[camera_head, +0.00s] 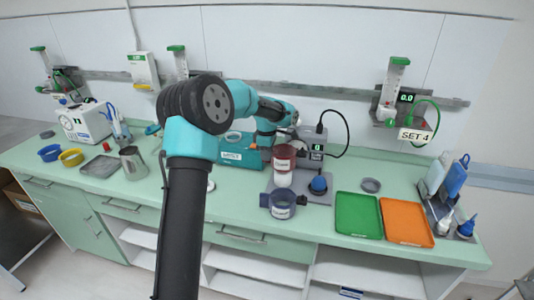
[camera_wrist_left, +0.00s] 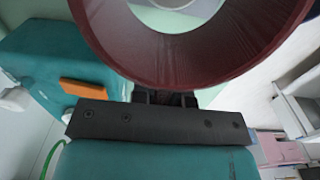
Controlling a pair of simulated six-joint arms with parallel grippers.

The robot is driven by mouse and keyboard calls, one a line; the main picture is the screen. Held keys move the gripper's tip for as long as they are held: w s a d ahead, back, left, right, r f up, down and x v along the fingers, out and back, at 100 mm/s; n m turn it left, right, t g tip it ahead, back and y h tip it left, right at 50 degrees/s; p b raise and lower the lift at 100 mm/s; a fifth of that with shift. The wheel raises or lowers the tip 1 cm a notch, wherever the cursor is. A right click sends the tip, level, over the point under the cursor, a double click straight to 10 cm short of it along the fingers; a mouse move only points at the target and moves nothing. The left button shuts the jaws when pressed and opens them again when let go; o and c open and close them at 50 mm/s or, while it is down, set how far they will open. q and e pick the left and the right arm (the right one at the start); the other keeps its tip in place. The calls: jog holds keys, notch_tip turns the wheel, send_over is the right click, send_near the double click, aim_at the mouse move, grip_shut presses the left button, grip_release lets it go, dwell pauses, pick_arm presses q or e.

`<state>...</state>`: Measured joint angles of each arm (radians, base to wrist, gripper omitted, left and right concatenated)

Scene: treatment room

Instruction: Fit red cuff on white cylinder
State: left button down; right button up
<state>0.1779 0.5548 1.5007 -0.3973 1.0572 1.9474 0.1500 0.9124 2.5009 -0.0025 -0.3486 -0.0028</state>
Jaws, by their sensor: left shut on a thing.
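The red cuff (camera_head: 284,153) is a dark red ring in the head view, upright above the blue-banded stand on the counter. It fills the top of the left wrist view (camera_wrist_left: 190,72). The white cylinder (camera_head: 283,180) shows directly below the cuff. A pale round shape shows through the ring in the wrist view; I cannot tell whether the cuff surrounds the cylinder's top or hovers over it. My left gripper (camera_head: 273,142) is shut on the cuff's wall; its fingers are mostly hidden in the wrist view (camera_wrist_left: 165,98). My right gripper is not in view.
A blue bulb (camera_head: 319,184) and a grey device (camera_head: 312,142) stand close by. Green (camera_head: 358,215) and orange (camera_head: 406,222) trays lie to the right. A teal box (camera_head: 240,156) stands behind, left.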

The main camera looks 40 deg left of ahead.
pick_arm(q)
jog(key=shift+f, duration=0.8)
jog(key=shift+f, duration=3.35)
dwell(2.2)
jog(key=c, duration=1.1)
grip_release()
jog(key=shift+o, duration=0.2)
jog(key=shift+r, duration=3.5)
